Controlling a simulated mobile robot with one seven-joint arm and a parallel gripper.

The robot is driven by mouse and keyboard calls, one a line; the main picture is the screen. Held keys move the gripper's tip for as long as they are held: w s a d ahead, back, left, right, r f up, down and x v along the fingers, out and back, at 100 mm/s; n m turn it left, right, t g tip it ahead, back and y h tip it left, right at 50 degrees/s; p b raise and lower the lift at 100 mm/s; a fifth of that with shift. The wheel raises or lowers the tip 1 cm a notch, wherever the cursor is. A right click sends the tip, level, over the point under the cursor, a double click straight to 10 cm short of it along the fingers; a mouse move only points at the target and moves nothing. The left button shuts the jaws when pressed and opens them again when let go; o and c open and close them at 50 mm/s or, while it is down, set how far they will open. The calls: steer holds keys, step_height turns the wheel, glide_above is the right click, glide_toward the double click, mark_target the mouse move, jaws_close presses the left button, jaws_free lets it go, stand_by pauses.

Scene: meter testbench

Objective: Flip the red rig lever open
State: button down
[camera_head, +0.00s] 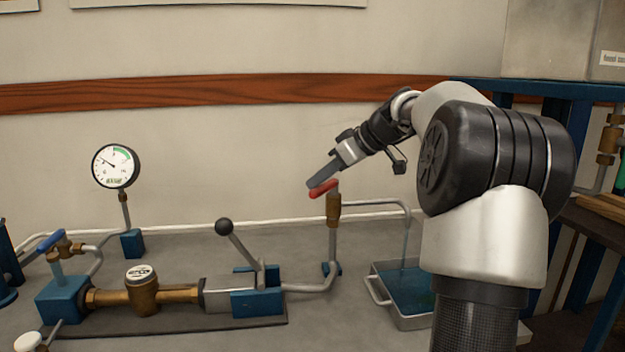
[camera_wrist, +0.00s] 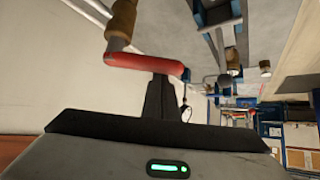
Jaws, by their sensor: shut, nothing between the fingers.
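The red lever (camera_head: 323,189) sits on top of a brass valve (camera_head: 333,209) on an upright pipe, right of the rig's middle. In the wrist view the red lever (camera_wrist: 143,64) runs across just ahead of my fingers, with the brass valve (camera_wrist: 122,18) at its left end. My gripper (camera_head: 313,183) is shut with nothing between its fingers. Its fingertips are right at the lever's left, free end in the head view. In the wrist view my gripper (camera_wrist: 162,85) overlaps the lever's edge; whether they touch I cannot tell.
A pressure gauge (camera_head: 115,166) stands at the left, near a blue-handled valve (camera_head: 50,241). A black-knobbed clamp handle (camera_head: 224,227) rises from the bench left of the lever. A metal tray with a blue inside (camera_head: 383,296) lies under the outlet pipe (camera_head: 406,235).

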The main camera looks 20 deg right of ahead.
steer(key=d+n+g+y+p, duration=0.1)
steer(key=p, duration=0.1)
steer(key=s+n+g+y+p, duration=0.1)
steer(key=n+p, duration=0.1)
steer(key=s+d+n+g+y+p, duration=0.1)
steer(key=n+p, duration=0.1)
steer(key=shift+s+d+r, duration=0.15)
steer(key=shift+d+r, duration=0.05)
steer(key=shift+d, duration=0.1)
steer(key=shift+s+d+f+p, duration=0.15)
steer(key=shift+s+d+p, duration=0.25)
steer(key=shift+d+p, duration=0.2)
steer(key=shift+d+f, duration=0.1)
steer(key=shift+d, duration=0.25)
steer(key=p, duration=0.4)
glide_toward(320, 189)
steer(key=shift+n, duration=0.3)
steer(key=r, duration=0.1)
steer(key=d+r, duration=0.1)
steer(key=r, duration=0.2)
steer(key=shift+w+d+r, duration=0.15)
steer(key=shift+w+d, duration=0.15)
